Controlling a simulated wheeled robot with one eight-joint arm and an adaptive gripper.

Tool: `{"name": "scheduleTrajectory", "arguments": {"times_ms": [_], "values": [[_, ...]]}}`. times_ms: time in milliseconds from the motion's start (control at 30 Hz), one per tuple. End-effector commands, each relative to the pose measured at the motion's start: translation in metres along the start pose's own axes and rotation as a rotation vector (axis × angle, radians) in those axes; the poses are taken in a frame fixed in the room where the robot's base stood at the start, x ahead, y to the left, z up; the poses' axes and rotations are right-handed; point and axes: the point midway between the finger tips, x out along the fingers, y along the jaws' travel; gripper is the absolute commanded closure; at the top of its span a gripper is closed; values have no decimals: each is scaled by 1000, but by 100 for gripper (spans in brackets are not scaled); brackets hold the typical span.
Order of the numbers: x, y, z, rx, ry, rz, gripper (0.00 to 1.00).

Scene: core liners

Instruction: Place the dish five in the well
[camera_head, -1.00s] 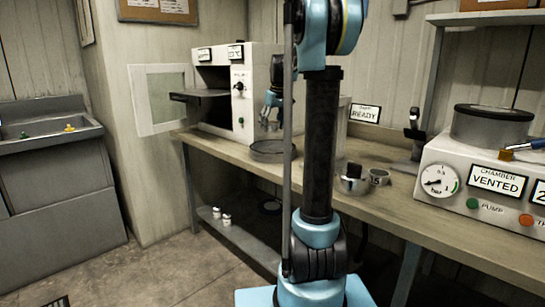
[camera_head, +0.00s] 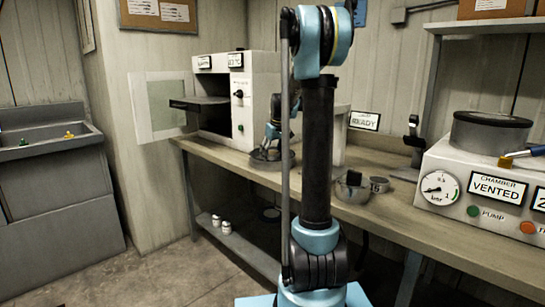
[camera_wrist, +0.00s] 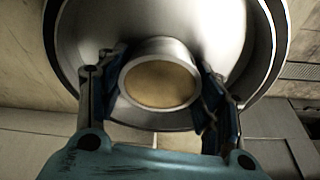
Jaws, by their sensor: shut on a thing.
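My gripper (camera_wrist: 162,95) is shut on a small round metal dish (camera_wrist: 160,43), with one blue finger on each side. The dish has a bright rim and a tan inside; no number on it can be read. A wide round metal vessel (camera_wrist: 75,35), which looks like the well, lies behind the dish in the wrist view. In the head view my gripper (camera_head: 268,150) is low at this grey vessel (camera_head: 263,163) on the bench. The held dish is too small to make out there. I cannot tell whether it touches the vessel's floor.
An open white oven (camera_head: 255,95) stands behind the vessel, its door (camera_head: 155,105) swung left. A metal cup (camera_head: 350,193) and a small numbered dish (camera_head: 379,184) stand to the right. The vented chamber unit (camera_head: 470,195) is farther right. The bench front edge is clear.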

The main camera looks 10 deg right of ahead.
Motion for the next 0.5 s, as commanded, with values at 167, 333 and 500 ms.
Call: {"name": "scheduleTrajectory", "arguments": {"times_ms": [167,333,500], "values": [[0,0,0,0,0,0,67],[1,0,0,0,0,0,19],[1,0,0,-1,0,0,19]]}}
